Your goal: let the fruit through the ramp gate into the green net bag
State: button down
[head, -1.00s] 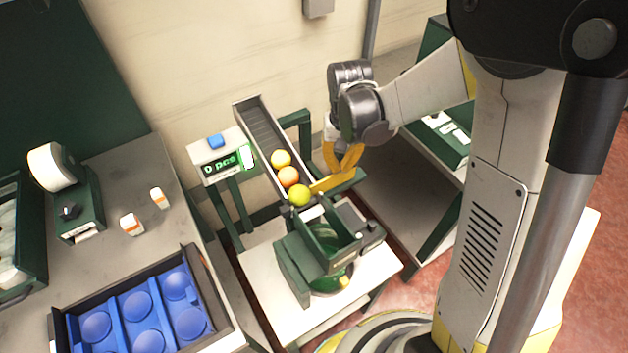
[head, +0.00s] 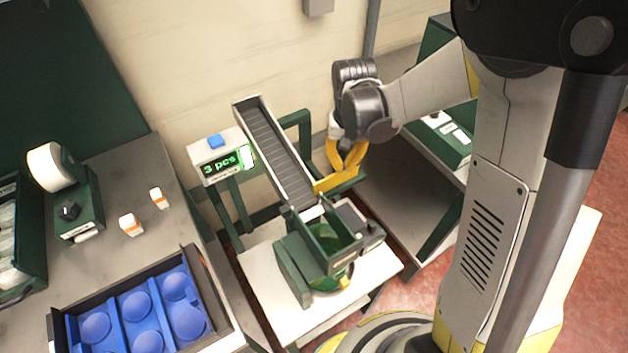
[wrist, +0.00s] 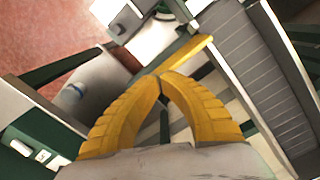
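The sloping ramp (head: 275,150) is empty along its visible length. At its lower end is the yellow gate lever (head: 335,182), which also shows in the wrist view (wrist: 190,58). My gripper (head: 341,170) has yellow fingers. In the wrist view its fingertips (wrist: 161,77) meet at the near end of the lever, with no object visible between them. The green net bag (head: 328,280) hangs below the dark green chute frame at the ramp's foot. The frame mostly hides the bag, so I cannot make out the fruit in it. The counter display (head: 221,164) reads 3 pcs.
A blue button (head: 215,141) tops the counter box. A crate with a blue moulded tray (head: 140,305) sits on the left bench, near two small orange-and-white boxes (head: 131,224) and a label roll (head: 52,166). A grey table (head: 405,205) stands right of the ramp.

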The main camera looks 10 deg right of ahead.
aim_at(342, 172)
jog(key=shift+s+a, duration=0.15)
jog(key=shift+a, duration=0.2)
notch_tip(342, 172, up, 8)
jog(key=p, duration=0.5)
jog(key=shift+p, duration=0.35)
jog(key=s+d+r+n+t+b, duration=0.1)
jog(key=s+d+r+t+b, duration=0.2)
jog(key=s+r+t, duration=0.4)
jog(key=s+r, duration=0.3)
jog(key=s, duration=0.4)
jog(key=shift+s+d+r+b, duration=0.2)
jog(key=shift+d+b, duration=0.15)
jog(key=shift+d, duration=0.05)
jog(key=shift+w, duration=0.1)
